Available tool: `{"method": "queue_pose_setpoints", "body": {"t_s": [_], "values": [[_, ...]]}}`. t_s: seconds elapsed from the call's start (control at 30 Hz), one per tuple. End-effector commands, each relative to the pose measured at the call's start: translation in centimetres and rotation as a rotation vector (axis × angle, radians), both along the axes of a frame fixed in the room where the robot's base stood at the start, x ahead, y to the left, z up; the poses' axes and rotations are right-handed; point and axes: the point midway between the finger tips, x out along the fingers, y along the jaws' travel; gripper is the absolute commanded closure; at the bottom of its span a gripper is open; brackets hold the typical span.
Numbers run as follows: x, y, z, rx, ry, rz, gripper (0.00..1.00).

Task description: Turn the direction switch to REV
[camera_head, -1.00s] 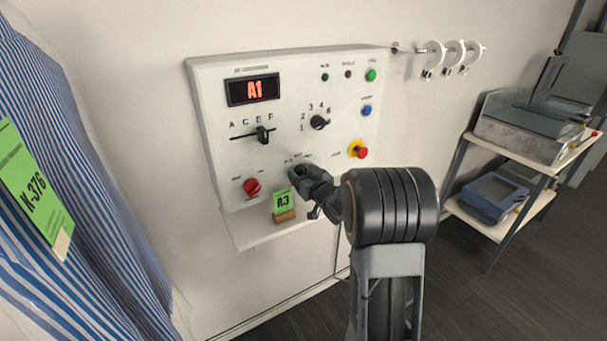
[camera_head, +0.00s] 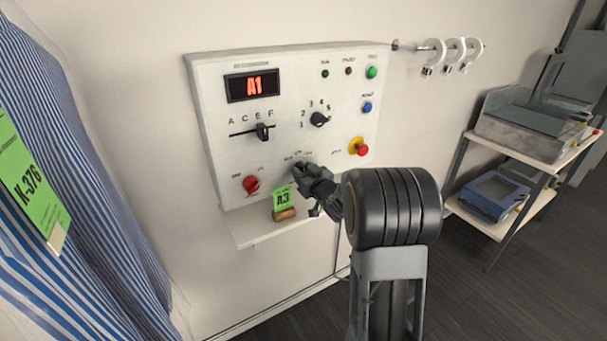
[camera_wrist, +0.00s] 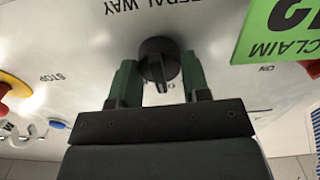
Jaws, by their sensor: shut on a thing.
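The white control panel (camera_head: 225,125) is on the wall. My gripper (camera_head: 299,170) is at its lower middle, covering most of the direction switch in the head view. In the wrist view, the switch is a black round knob (camera_wrist: 159,60) with a raised ridge. The green fingers of my gripper (camera_wrist: 160,82) are on either side of it and shut on it. Small lettering shows just above the gripper in the head view, too small to read. I cannot tell which position the knob points to.
A green A3 tag (camera_head: 283,199) stands on the small shelf (camera_head: 250,235) just left of my gripper. A red knob (camera_head: 251,185) and a red stop button (camera_head: 361,149) flank it. A black slider (camera_head: 263,132) and a numbered dial (camera_head: 319,119) are above. Striped garments (camera_head: 100,220) hang left.

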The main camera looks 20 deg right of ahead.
Motion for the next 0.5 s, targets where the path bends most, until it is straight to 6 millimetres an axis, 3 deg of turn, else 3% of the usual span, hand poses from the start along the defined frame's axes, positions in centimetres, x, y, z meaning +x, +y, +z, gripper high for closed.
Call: {"method": "queue_pose_setpoints", "body": {"t_s": [0.5], "values": [[-0.02, 0.17, -0.56, -0.384, -0.048, 0.000, 0.81]]}}
